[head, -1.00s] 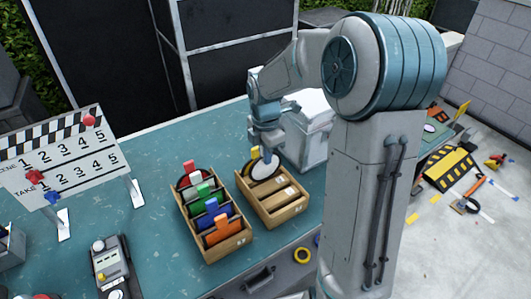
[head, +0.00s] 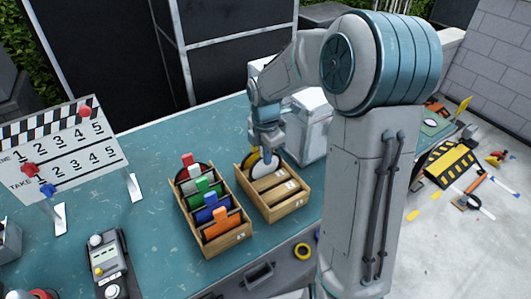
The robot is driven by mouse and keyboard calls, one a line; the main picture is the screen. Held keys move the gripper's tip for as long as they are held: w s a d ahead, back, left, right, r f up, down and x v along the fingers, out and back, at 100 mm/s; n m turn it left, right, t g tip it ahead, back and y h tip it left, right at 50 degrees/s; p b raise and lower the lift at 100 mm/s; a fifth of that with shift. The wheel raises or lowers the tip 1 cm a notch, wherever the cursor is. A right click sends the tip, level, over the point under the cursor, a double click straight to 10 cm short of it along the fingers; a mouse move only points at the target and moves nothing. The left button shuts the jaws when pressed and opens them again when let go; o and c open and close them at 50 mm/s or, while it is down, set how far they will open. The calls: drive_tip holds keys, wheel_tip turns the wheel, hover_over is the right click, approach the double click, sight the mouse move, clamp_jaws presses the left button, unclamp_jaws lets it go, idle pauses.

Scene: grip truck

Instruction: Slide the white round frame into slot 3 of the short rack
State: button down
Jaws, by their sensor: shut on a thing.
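The short rack (head: 287,208) is the right-hand wooden rack on the teal table, with several crosswise slots. The white round frame (head: 263,168) stands upright at the rack's far end, its lower part hidden behind the rack's dividers. My gripper (head: 266,154) points down over that end and is shut on the frame's top. The fingertips are small and partly hidden. A yellow piece (head: 252,155) shows just left of the frame; I cannot tell whether it is separate. Slot numbers are too small to read.
A longer wooden rack (head: 228,240) stands close on the left, holding upright pieces with red, green, blue and orange tabs. A white-grey case (head: 307,125) stands behind the short rack. A clapperboard (head: 62,150) and a handheld device (head: 108,265) are farther left.

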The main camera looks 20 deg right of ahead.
drive_tip(key=shift+f+b, duration=0.6)
drive_tip(key=shift+f, duration=0.5)
drive_tip(key=c, duration=1.4)
unclamp_jaws()
wheel_tip(320, 180, up, 14)
drive_tip(key=shift+f, duration=0.1)
drive_tip(key=s+f+m+t, duration=0.1)
drive_tip(key=s+m, duration=0.9)
drive_tip(key=s+f+m+t, duration=0.2)
drive_tip(key=s+m, duration=0.9)
drive_tip(key=shift+f+m, duration=0.25)
drive_tip(key=shift+m, duration=0.05)
